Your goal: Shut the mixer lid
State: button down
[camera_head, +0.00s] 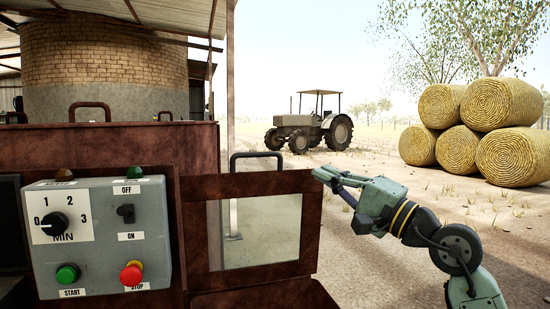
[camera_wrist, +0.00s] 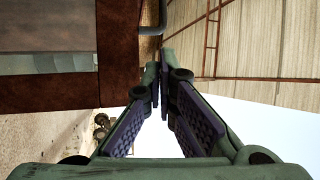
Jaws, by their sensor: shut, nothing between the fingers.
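The rust-brown mixer (camera_head: 120,150) fills the left of the head view. A rust-framed panel with a clear pane, which looks like its lid (camera_head: 310,215), stands upright and swung out to the right of the control box. A dark handle (camera_head: 257,155) sits on its top edge. My gripper (camera_head: 318,173) is at the panel's top right corner, fingers together and empty; I cannot tell if it touches. In the wrist view the panel's frame (camera_wrist: 119,60) and handle (camera_wrist: 150,30) lie left of and above my gripper (camera_wrist: 160,66).
A grey control box (camera_head: 105,240) with a dial, a switch and green and red buttons is fixed to the mixer's front. A brick silo (camera_head: 105,55) stands behind. A tractor (camera_head: 310,123) and round bales (camera_head: 500,105) are far off. Open ground lies to the right.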

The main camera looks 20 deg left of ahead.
jog(key=shift+t+h, duration=0.3)
jog(key=p+x, duration=0.1)
jog(key=x, duration=0.2)
jog(key=p+x, duration=0.1)
jog(key=x, duration=0.2)
jog(key=p+x, duration=0.2)
jog(key=x, duration=0.2)
jog(key=shift+w+d, duration=0.15)
jog(key=shift+w, duration=0.25)
